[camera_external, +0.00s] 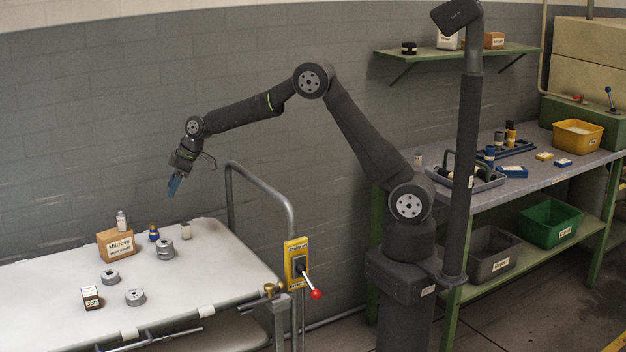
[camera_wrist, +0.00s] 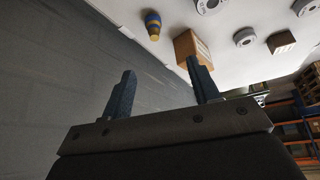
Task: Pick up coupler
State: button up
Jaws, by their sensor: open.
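No part on the white table is labelled as a coupler. Several round grey metal parts are there: a taller stepped one (camera_external: 165,250), a low ring-like one (camera_external: 110,277), and another low one (camera_external: 134,297) nearer the front. In the wrist view they are at the top right, one cut by the top edge (camera_wrist: 208,5), one whole (camera_wrist: 245,37), and one at the right (camera_wrist: 304,6). My gripper (camera_external: 174,186) hangs above the far part of the table with its blue fingers pointing down. In the wrist view its two fingers (camera_wrist: 160,72) are apart with nothing between them.
The table's right side is clear.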

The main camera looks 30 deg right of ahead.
send_near(153, 228)
jog(key=shift+m, duration=0.4)
jog(key=x, duration=0.5)
jog(key=shift+w+d+f, duration=0.15)
jog(key=shift+d+f, duration=0.05)
jog(key=shift+d, duration=0.2)
jog(key=shift+x, duration=3.15)
jog(key=shift+w, duration=0.2)
jog(key=c, duration=1.2)
jog(key=shift+r, duration=0.15)
